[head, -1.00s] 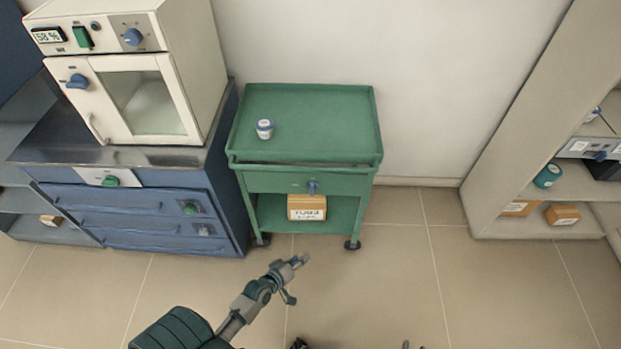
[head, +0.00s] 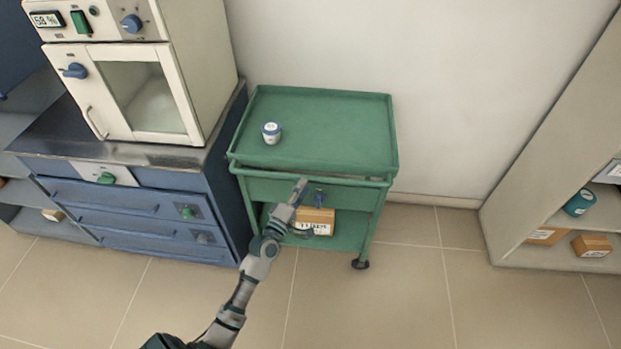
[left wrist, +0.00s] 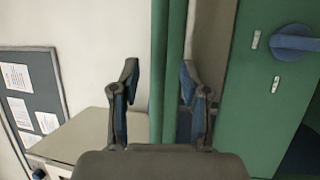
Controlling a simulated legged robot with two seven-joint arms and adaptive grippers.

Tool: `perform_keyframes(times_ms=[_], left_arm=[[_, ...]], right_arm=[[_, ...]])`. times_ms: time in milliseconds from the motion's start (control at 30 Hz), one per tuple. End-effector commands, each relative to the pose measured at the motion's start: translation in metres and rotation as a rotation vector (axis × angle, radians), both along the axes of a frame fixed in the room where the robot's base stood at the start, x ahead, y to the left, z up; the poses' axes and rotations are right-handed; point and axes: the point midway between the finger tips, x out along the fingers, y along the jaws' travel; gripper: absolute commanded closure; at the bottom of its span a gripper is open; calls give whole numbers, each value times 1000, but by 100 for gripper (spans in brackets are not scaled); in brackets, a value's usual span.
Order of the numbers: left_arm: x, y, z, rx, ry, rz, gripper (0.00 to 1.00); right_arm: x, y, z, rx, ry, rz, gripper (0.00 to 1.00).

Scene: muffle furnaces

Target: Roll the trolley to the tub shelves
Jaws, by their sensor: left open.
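The green trolley (head: 320,130) stands against the wall, right of the blue cabinet. It has a front rail (head: 300,174), a drawer with a blue knob (head: 319,197) and a lower shelf. My left gripper (head: 301,208) is open in front of the drawer. In the left wrist view a green upright edge of the trolley (left wrist: 172,50) shows between and beyond the open fingers (left wrist: 160,85); I cannot tell if they touch it. Beige shelves (head: 552,150) at the right hold a teal tub (head: 579,203). My right gripper is out of view.
A white-and-blue tub (head: 271,132) stands on the trolley's top; a labelled box (head: 316,222) is on its lower shelf. A furnace (head: 130,90) sits on the blue cabinet (head: 150,215) close at left. Floor (head: 420,265) between trolley and shelves is clear.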

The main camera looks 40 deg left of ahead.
Motion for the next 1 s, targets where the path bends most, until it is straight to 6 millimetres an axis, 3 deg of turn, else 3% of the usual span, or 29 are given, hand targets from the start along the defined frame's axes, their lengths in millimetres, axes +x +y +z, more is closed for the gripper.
perform_keyframes(times_ms=[100,233,633,833,1000], left_arm=[[22,3,2,0,1,0,55],[37,6,5,0,1,0,55],[45,7,8,1,1,-1,55],[45,7,8,1,2,0,100],[45,7,7,1,3,-1,100]], right_arm=[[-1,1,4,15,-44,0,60],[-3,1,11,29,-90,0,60],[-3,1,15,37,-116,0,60],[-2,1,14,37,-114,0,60],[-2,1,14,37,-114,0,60]])
